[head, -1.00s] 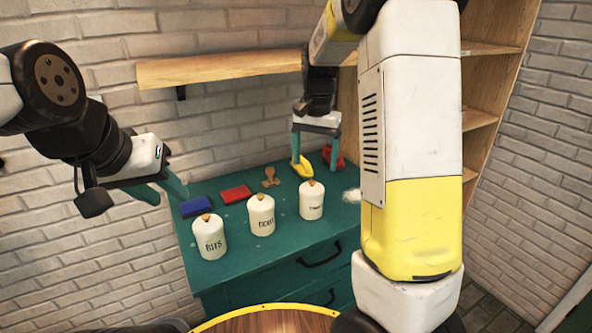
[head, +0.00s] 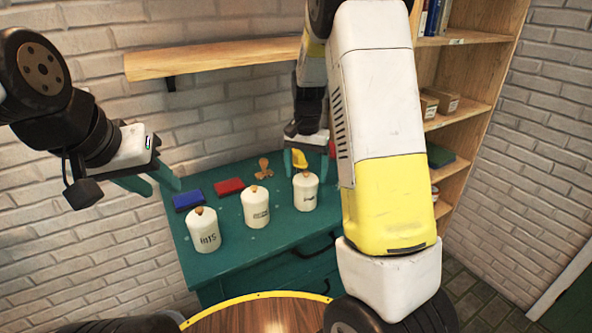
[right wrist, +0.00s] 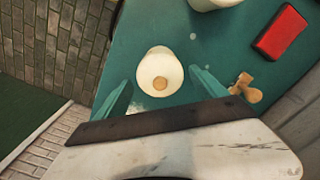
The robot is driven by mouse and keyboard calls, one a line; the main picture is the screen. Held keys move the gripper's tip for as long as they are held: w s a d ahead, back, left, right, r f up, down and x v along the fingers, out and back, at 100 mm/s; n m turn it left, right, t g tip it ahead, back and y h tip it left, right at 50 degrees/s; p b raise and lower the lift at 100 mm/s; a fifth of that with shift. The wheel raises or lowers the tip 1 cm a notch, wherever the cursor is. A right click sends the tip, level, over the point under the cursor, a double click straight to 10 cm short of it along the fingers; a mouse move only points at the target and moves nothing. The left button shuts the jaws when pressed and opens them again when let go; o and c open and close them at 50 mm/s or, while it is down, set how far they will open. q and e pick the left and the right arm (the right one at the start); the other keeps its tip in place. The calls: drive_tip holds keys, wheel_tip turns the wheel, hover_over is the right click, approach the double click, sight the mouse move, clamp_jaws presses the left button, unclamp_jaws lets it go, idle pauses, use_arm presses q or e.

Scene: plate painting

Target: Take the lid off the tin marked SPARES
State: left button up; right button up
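Three cream tins with lids and orange-brown knobs stand in a row on the green cabinet (head: 225,268). The left tin (head: 204,236) reads BITS. The labels of the middle tin (head: 255,212) and the right tin (head: 305,196) are too small to read for sure. My right gripper (head: 307,163) is open and empty, just above and behind the right tin. In the right wrist view, that tin's lid and knob (right wrist: 160,83) show ahead of and between the spread fingers. My left gripper (head: 152,182) is open and empty, left of the cabinet.
A blue block (head: 187,200), a red block (head: 229,186) and a wooden piece (head: 263,169) lie behind the tins. A yellow thing (head: 299,158) is behind the right gripper. A wooden wall shelf (head: 215,57) hangs above; a bookcase (head: 465,90) stands to the right.

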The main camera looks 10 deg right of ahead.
drive_tip(key=c, duration=1.5)
